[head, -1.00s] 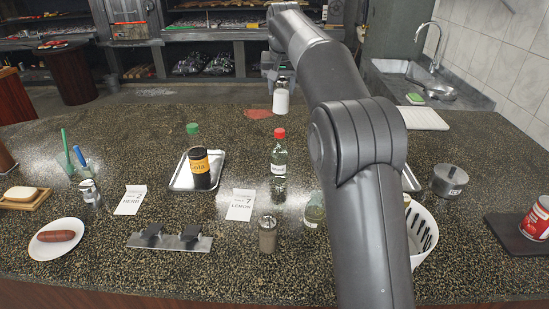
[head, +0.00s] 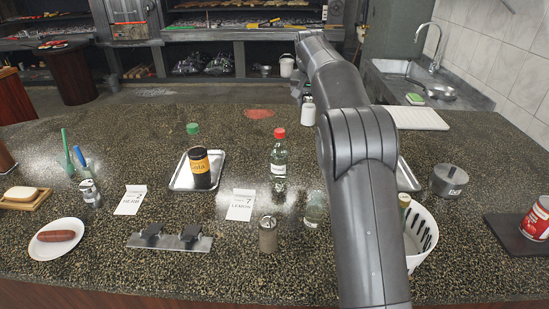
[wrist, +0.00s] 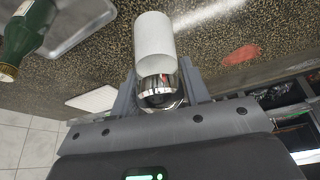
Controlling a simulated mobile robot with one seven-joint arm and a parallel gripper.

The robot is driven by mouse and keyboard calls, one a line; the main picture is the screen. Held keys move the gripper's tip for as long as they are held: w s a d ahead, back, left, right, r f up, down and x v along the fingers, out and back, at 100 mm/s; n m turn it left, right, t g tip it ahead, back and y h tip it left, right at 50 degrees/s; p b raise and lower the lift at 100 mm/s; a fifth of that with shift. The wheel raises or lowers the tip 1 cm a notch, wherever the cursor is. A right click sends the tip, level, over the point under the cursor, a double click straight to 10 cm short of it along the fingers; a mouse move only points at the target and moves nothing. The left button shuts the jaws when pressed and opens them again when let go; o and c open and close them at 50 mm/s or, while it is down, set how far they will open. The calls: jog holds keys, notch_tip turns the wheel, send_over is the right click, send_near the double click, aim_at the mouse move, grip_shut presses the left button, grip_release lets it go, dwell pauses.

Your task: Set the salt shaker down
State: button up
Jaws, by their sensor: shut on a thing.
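The salt shaker (head: 308,113) is white with a shiny metal top. It is upright over the far part of the speckled counter (head: 330,135), just left of my arm. My gripper (wrist: 160,88) is shut on its metal top, and the white body (wrist: 153,38) points away from the wrist. In the head view the gripper is small and partly hidden by my arm. I cannot tell whether the shaker's base touches the counter.
A red patch (head: 258,113) lies left of the shaker, a white board (head: 418,118) to the right. A red-capped bottle (head: 278,160) stands nearer. Counter around the shaker looks clear.

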aim_at(306, 115)
jog(key=f, duration=0.5)
jog(key=shift+w+a+f, duration=0.1)
jog(key=shift+a+f, duration=0.1)
jog(key=shift+a, duration=0.2)
jog(key=shift+w+a+f, duration=0.6)
jog(key=shift+a+f, duration=1.1)
jog(key=shift+f, duration=0.05)
jog(key=shift+w+a+f, duration=0.55)
jog(key=shift+a+f, duration=1.2)
jog(key=shift+w+a+f, duration=0.6)
jog(key=shift+a+f, duration=1.1)
jog(key=shift+f, duration=0.05)
jog(key=shift+f, duration=0.15)
jog(key=o, duration=1.1)
jog(key=v, duration=1.2)
